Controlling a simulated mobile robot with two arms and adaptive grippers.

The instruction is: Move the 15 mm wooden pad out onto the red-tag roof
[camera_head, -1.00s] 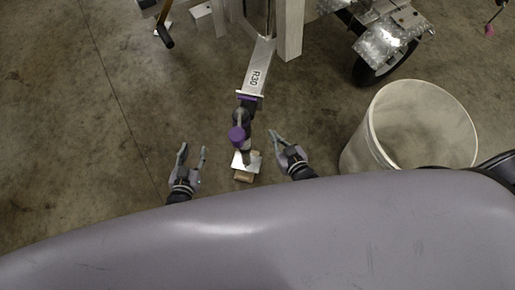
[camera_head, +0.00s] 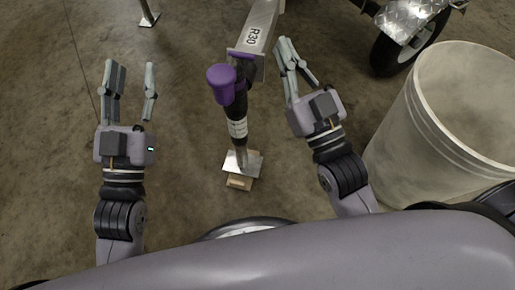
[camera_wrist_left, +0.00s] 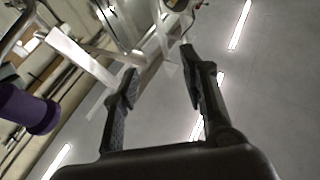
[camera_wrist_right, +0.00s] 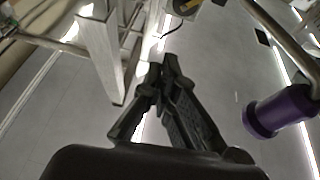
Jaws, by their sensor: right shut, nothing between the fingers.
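A light wooden pad (camera_head: 239,184) lies on the floor at the middle of the head view. The metal foot plate (camera_head: 243,160) of the black trailer jack (camera_head: 237,115) covers most of it; whether they touch cannot be told. My left gripper (camera_head: 133,76) is open and empty, raised left of the jack; its spread fingers also show in the left wrist view (camera_wrist_left: 160,65). My right gripper (camera_head: 298,58) is raised right of the jack, shut and empty; its fingertips meet in the right wrist view (camera_wrist_right: 163,66). No red-tag roof can be made out.
The jack's purple cap (camera_head: 221,80) stands between my grippers. The aluminium trailer tongue marked R30 (camera_head: 255,38) runs up behind it. A large white bin (camera_head: 400,150) stands at the right, near a trailer wheel (camera_head: 402,45). Floor at the left is clear.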

